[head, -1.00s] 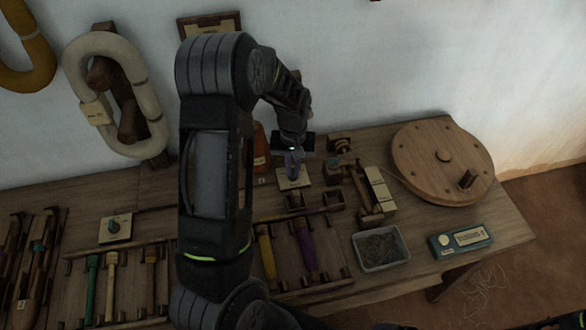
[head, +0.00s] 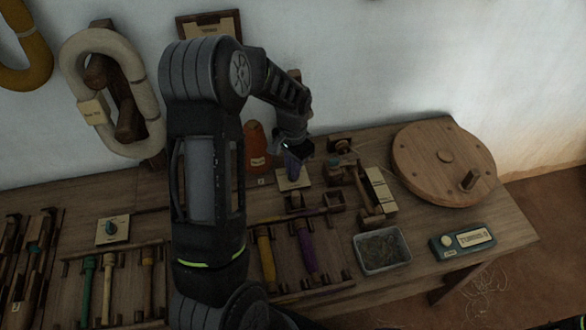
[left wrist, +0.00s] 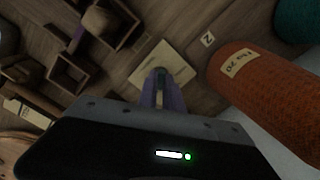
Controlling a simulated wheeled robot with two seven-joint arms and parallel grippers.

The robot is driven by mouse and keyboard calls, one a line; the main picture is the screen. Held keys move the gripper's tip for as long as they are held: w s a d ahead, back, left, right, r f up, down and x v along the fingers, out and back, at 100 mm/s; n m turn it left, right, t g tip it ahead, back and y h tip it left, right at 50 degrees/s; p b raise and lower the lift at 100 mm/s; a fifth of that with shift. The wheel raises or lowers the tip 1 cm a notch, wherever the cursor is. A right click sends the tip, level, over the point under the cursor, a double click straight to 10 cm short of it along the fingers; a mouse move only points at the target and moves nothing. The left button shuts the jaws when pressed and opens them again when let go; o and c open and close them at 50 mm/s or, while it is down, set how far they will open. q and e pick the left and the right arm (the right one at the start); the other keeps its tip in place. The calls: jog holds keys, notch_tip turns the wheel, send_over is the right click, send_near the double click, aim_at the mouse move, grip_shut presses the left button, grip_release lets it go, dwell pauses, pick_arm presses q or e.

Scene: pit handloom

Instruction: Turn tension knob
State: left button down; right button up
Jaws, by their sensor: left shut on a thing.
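My left gripper (head: 291,166) reaches down onto a small cream plate (head: 296,184) on the bench. It is shut on the tension knob, which its fingers mostly hide. In the left wrist view the fingers (left wrist: 160,82) point at the middle of the same plate (left wrist: 178,60), and a little of a pale part shows between them. My right gripper is not in view.
An orange yarn cone (head: 256,147) stands close beside the gripper; it also shows in the left wrist view (left wrist: 270,95). Wooden holders (head: 322,201) lie just in front. A round wooden wheel (head: 430,150), a metal tray (head: 383,262) and a teal box (head: 445,252) are at right.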

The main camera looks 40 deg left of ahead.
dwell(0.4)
pick_arm(q)
jog(key=c, duration=1.5)
grip_release()
jog(key=shift+r, duration=3.9)
